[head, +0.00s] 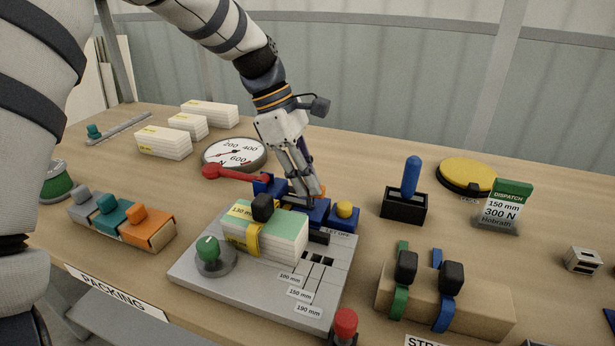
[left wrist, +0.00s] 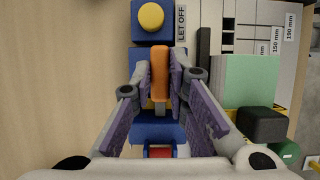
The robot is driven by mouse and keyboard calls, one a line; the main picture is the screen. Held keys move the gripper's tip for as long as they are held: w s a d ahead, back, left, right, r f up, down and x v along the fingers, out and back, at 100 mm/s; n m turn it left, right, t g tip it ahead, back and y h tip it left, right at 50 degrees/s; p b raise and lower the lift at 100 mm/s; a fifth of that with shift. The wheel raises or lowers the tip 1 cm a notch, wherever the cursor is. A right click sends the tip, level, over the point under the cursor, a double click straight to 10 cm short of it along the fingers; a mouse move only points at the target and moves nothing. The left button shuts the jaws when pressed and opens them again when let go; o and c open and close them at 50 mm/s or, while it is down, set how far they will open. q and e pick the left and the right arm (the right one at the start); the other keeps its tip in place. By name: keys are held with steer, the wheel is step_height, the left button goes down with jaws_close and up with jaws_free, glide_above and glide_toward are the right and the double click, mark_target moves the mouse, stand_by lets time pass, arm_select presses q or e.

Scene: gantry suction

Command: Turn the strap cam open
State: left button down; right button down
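The orange lever (left wrist: 160,75), which I take to be the strap cam, stands on a blue block (left wrist: 144,133) in the left wrist view. My left gripper (left wrist: 160,80) has its purple-padded fingers on either side of the lever, with only narrow gaps; firm contact cannot be made out. In the head view my left gripper (head: 308,197) reaches down to the blue mechanism (head: 268,185), and its fingers hide the lever. A yellow button (head: 346,210) sits at one end of the mechanism. My right gripper is not in view.
The grey plate (head: 190,272) carries a strapped white stack (head: 285,238) and a green knob (head: 208,250) close by. A red-ended lever (head: 225,173) and a round dial (head: 235,153) lie left of the gripper. A blue-handled block (head: 404,207) stands to the right.

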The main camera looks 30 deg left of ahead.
arm_select(q)
steer(key=shift+m, duration=0.3)
steer(key=m+g, duration=0.1)
steer(key=m, duration=0.2)
steer(key=shift+w+f+m+g, duration=0.1)
steer(key=shift+m+g, duration=0.2)
steer(key=shift+m, duration=0.1)
steer(key=m+g+b, duration=0.1)
steer(key=m+g, duration=0.1)
steer(key=m, duration=0.3)
steer(key=shift+w, duration=0.15)
steer(key=m+y, duration=0.1)
steer(key=m, duration=0.1)
steer(key=m+g, duration=0.1)
steer(key=m, duration=0.1)
steer(key=shift+d+m+y+b, duration=0.1)
steer(key=shift+m+y+b, duration=0.2)
steer(key=shift+m+y, duration=0.1)
steer(key=shift+d+m+g+y, duration=0.1)
steer(key=shift+m+g+y, duration=0.4)
steer(key=shift+m, duration=1.4)
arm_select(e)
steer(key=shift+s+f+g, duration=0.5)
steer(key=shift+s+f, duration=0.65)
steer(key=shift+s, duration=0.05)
arm_select(q)
steer(key=c, duration=1.6)
jaws_free()
steer(key=shift+o, duration=0.2)
steer(key=shift+w, duration=0.1)
